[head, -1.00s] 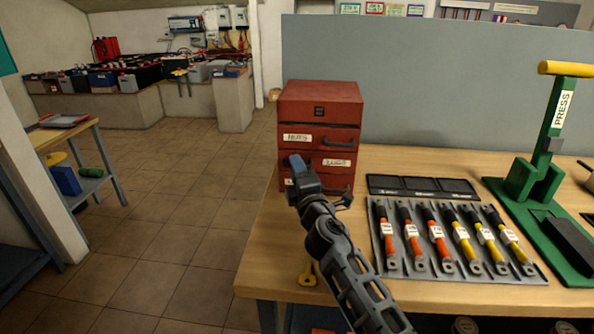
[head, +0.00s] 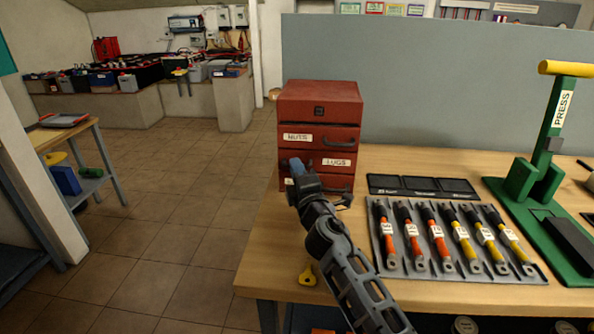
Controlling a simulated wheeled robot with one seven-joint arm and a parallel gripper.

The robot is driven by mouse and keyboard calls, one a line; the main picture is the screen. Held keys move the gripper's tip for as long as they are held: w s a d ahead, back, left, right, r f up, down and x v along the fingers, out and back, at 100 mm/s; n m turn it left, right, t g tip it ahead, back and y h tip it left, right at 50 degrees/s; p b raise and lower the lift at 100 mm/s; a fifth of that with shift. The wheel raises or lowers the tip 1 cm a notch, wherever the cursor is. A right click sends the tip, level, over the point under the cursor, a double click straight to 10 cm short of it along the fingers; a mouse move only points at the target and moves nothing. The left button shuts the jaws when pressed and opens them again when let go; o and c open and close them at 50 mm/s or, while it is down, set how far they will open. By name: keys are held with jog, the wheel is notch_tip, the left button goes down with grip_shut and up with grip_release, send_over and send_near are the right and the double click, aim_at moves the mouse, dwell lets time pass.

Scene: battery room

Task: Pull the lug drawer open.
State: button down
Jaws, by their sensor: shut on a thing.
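The red drawer cabinet (head: 319,100) stands on the left end of the wooden bench in the head view. Its drawer marked LUGS (head: 336,162) is below the drawer marked NUTS (head: 300,137), and its front looks about flush with the others. My gripper (head: 297,166) is at the left part of the LUGS drawer's front, its blue fingertips against it. It is shut on what appears to be that drawer's handle. The gripper hides the handle and the left part of the drawer front.
A lower drawer (head: 338,184) sits under LUGS, partly behind my arm. A black tray (head: 424,185), a grey rack (head: 382,264) of red and yellow cables and a green press (head: 530,185) stand to the right. Open floor (head: 170,220) lies left of the bench.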

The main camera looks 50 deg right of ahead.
dwell(0.7)
jog(key=s+a+b, duration=0.1)
jog(key=s+a, duration=0.1)
jog(key=a, duration=0.1)
jog(key=s+a+b, duration=0.1)
jog(key=s+a, duration=0.2)
jog(key=a, duration=0.1)
jog(key=s+a, duration=0.3)
jog(key=a, duration=0.1)
jog(key=shift+s+f+b, duration=0.15)
jog(key=shift+f+b, duration=0.1)
jog(key=shift+b, duration=0.15)
jog(key=shift+s+a+r, duration=0.15)
jog(key=shift+s+a, duration=0.2)
jog(key=c, duration=1.2)
grip_release()
